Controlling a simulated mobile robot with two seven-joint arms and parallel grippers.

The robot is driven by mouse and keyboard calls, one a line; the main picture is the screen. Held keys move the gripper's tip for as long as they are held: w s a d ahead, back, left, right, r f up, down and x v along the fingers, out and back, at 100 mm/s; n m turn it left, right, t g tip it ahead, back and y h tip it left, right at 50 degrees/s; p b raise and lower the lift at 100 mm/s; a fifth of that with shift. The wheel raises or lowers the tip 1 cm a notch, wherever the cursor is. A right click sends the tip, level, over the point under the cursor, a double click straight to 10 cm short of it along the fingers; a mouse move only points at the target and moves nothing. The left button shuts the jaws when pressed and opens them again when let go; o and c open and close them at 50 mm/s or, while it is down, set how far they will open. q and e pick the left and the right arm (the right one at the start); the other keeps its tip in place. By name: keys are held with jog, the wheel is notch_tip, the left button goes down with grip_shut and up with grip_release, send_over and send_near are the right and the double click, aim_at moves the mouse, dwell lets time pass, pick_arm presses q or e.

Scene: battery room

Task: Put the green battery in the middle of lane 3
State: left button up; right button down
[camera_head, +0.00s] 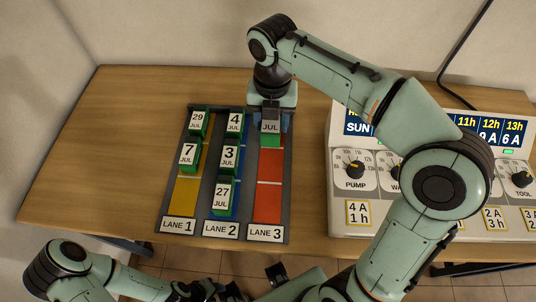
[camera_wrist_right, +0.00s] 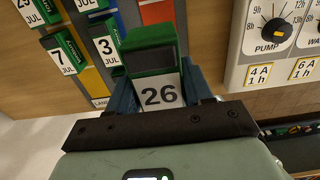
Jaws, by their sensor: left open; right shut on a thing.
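A green battery (camera_head: 270,140) with a white date label is in my right gripper (camera_head: 270,122), over the back end of lane 3. In the right wrist view the battery (camera_wrist_right: 152,58) shows the number 26 between the two blue fingers. I cannot tell whether it touches the lane. Lane 3 (camera_head: 268,204) is the red right-hand lane of the dark rack; its middle and front red fields are bare. My left gripper (camera_head: 216,291) is low at the bottom edge, open and away from the rack; its tips are partly cut off.
Lane 1 (camera_head: 183,199) holds batteries labelled 29 and 7, with its yellow front field bare. Lane 2 (camera_head: 221,230) holds batteries labelled 4, 3 and 27. A white control panel (camera_head: 340,206) with knobs stands right of the rack. The table's left side is clear.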

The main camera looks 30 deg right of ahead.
jog(key=b, duration=0.2)
send_over(271, 164)
notch_tip(271, 164, down, 12)
jog(key=shift+r, duration=0.1)
pick_arm(q)
jog(key=shift+s+f+b, duration=0.2)
jog(key=shift+s+f, duration=0.15)
jog(key=shift+f, duration=0.5)
jog(key=shift+s+f+b, duration=0.15)
jog(key=shift+s+f, duration=0.2)
jog(key=shift+f, duration=0.5)
pick_arm(e)
jog(key=shift+f, duration=2.5)
jog(key=shift+f, duration=0.1)
jog(key=shift+c, duration=2.3)
grip_release()
jog(key=shift+f, duration=0.1)
pick_arm(q)
jog(key=shift+w+r+p, duration=0.2)
jog(key=shift+r+p, duration=0.35)
jog(key=shift+w+r+p, duration=0.2)
jog(key=shift+r+p, duration=0.3)
jog(key=shift+r, duration=0.05)
pick_arm(e)
notch_tip(271, 164, up, 12)
jog(key=shift+r, duration=0.2)
